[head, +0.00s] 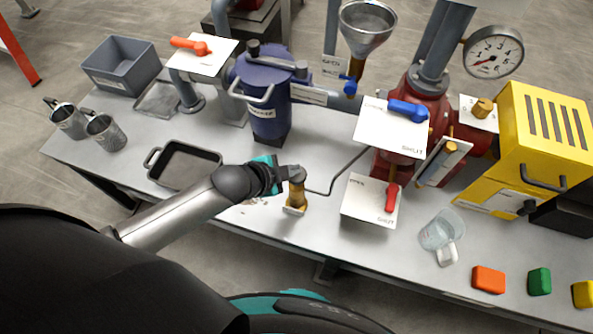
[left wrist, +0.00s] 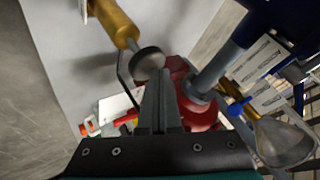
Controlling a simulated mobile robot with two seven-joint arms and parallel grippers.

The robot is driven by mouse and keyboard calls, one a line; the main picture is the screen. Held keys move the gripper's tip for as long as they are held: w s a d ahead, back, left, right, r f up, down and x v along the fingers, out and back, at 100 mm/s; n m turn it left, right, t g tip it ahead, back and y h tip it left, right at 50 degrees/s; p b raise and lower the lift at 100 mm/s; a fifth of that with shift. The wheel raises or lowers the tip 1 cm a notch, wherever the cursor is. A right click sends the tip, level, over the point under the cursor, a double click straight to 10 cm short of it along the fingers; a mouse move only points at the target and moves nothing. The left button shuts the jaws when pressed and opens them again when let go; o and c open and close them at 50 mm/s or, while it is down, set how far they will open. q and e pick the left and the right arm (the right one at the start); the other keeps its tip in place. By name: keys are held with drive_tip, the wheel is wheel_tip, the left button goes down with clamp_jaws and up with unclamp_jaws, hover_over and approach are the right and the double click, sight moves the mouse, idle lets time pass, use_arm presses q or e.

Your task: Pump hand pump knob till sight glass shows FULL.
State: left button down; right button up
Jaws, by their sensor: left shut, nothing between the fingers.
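The hand pump (head: 296,200) is a small brass cylinder standing on a pale base near the front of the bench, with a grey knob on top. In the left wrist view the grey pump knob (left wrist: 149,63) shows at the end of the brass body. My left gripper (head: 287,173) is shut and empty, with its fingertips (left wrist: 160,76) at or just beside the knob; contact cannot be told. What looks like the sight glass (head: 443,161) is a narrow tilted plate on the red housing; its level is not readable. My right gripper is not in view.
A black tray (head: 186,167) lies left of the pump. A blue filter housing (head: 268,112) stands behind it. A thin dark line runs from the pump.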

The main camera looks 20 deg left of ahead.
use_arm(q)
drive_tip(key=shift+f+b, duration=1)
drive_tip(key=shift+f, duration=0.75)
idle(0.9)
drive_tip(key=shift+s+r, duration=0.1)
drive_tip(key=shift+r, duration=0.05)
drive_tip(key=shift+r+p, duration=2.3)
drive_tip(key=shift+p, duration=0.3)
wheel_tip(320, 180, up, 5)
drive_tip(key=p, duration=0.5)
drive_tip(key=shift+r+p, duration=0.1)
drive_tip(key=shift+p, duration=0.2)
idle(1.6)
